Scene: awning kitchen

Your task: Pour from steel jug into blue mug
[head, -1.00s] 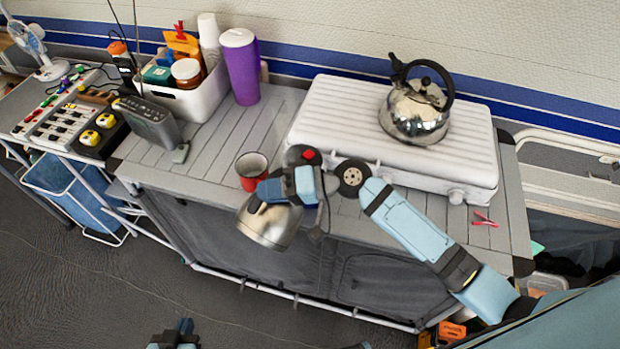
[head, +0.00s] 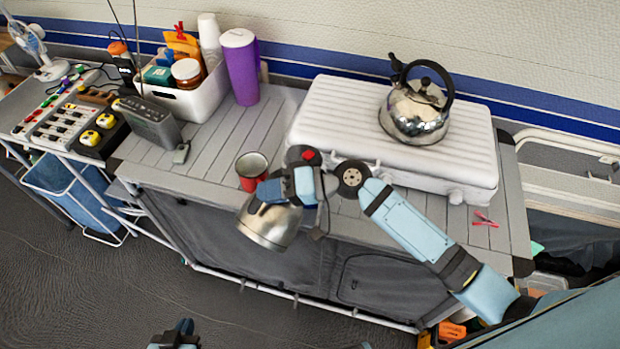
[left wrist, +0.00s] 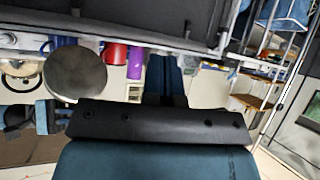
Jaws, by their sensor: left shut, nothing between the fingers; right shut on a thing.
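The steel jug (head: 268,224) hangs in front of the counter's front edge, its body tilted. My right gripper (head: 274,191) is shut on it at its upper part and covers its mouth. In the left wrist view the jug's round grey base (left wrist: 76,75) shows. A blue thing there (left wrist: 61,42), probably the blue mug, is partly hidden behind the jug. In the head view the blue mug is mostly or wholly hidden by my right gripper and wrist. My left gripper (head: 180,336) is low over the floor, shut and empty; it also shows in the left wrist view (left wrist: 165,65).
A red mug (head: 251,178) stands on the counter just behind the right gripper. A white case (head: 330,120) with a kettle (head: 415,112) lies to the right. A purple cup (head: 241,70) and white bin (head: 205,100) stand behind. The counter's left-middle (head: 200,160) is clear.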

